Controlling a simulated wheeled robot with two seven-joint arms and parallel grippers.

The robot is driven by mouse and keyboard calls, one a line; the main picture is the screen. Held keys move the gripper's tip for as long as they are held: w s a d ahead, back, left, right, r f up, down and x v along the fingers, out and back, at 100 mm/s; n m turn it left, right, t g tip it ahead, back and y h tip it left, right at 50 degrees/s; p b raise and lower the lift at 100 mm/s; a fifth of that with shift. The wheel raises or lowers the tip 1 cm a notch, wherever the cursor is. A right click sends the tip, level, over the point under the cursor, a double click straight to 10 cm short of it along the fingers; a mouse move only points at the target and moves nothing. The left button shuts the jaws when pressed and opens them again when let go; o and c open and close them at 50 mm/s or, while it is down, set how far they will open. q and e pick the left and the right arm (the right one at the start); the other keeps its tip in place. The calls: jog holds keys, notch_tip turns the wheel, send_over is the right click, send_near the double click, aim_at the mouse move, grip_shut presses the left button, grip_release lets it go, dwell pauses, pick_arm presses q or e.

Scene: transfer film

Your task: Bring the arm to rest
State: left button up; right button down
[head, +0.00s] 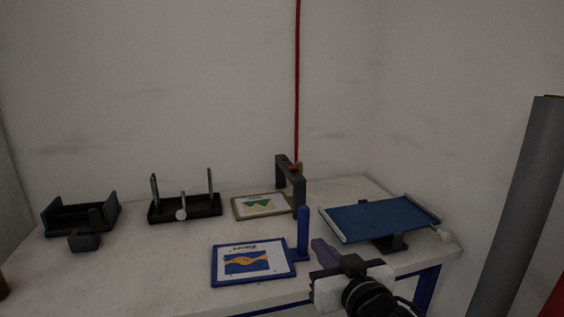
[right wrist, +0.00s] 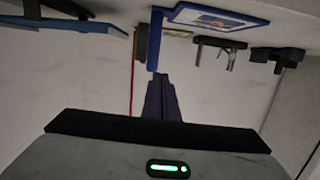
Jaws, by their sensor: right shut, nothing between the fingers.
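My right gripper (head: 322,250) is at the front edge of the white table (head: 180,285) in the head view, right of a blue-framed picture board (head: 217,271). Its fingers are shut and hold nothing. In the right wrist view the closed fingers (right wrist: 161,88) point toward a blue post (right wrist: 155,40), and the table appears upside down at the top. My left gripper is in neither view.
A blue sheet on a stand (head: 380,217) is at the table's right. A small framed picture (head: 240,212), a dark bracket (head: 290,178) and black holders (head: 160,211) stand along the back. A grey column (head: 515,210) rises at the right.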

jog(key=s+d+f+g, duration=0.2)
jog(key=s+f, duration=0.3)
jog(key=f, duration=0.5)
jog(key=s+d+f+g, duration=0.1)
jog(key=s+f, duration=0.4)
jog(key=f, duration=0.5)
jog(key=s+d+f+g+h, duration=0.1)
jog(key=s+d+f+g, duration=0.1)
jog(key=s+f, duration=0.6)
jog(key=s+d+f+g+h, duration=0.1)
jog(key=s+d+f, duration=0.3)
jog(key=s+f, duration=0.5)
jog(key=s, duration=0.4)
jog(key=shift+s+m+g, duration=0.3)
jog(key=shift+m+g, duration=0.1)
jog(key=shift+f, duration=0.1)
